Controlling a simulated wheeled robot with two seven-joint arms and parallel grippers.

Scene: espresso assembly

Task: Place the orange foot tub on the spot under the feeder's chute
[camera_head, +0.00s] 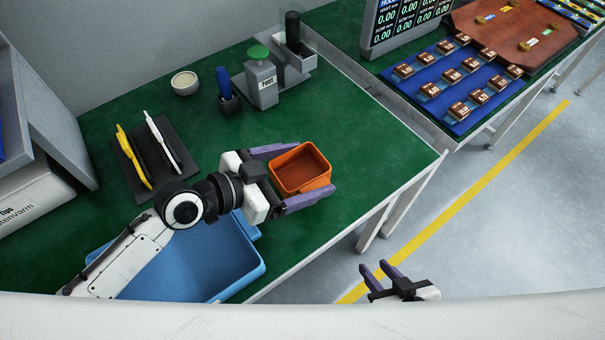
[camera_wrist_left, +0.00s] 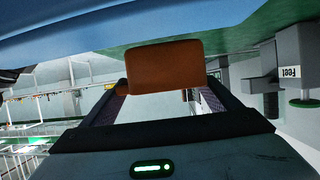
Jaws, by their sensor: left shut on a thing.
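The orange foot tub (camera_head: 302,168) is an open, empty-looking box near the right part of the green table. My left gripper (camera_head: 316,167) is shut on it, with one purple finger on each side. In the left wrist view the tub (camera_wrist_left: 165,65) sits between the fingers. I cannot tell how far it is above the table. The grey feeder (camera_head: 262,84), labelled "Feet" and with a green top, stands behind and left of the tub. The feeder also shows upside down in the left wrist view (camera_wrist_left: 290,72). My right gripper (camera_head: 378,268) is open and empty over the floor.
A blue bin (camera_head: 195,262) lies below my left arm. A black tray (camera_head: 150,160) with yellow and white tools, a blue-handled tool (camera_head: 224,84), a white bowl (camera_head: 185,83) and a black cylinder (camera_head: 292,30) stand farther back.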

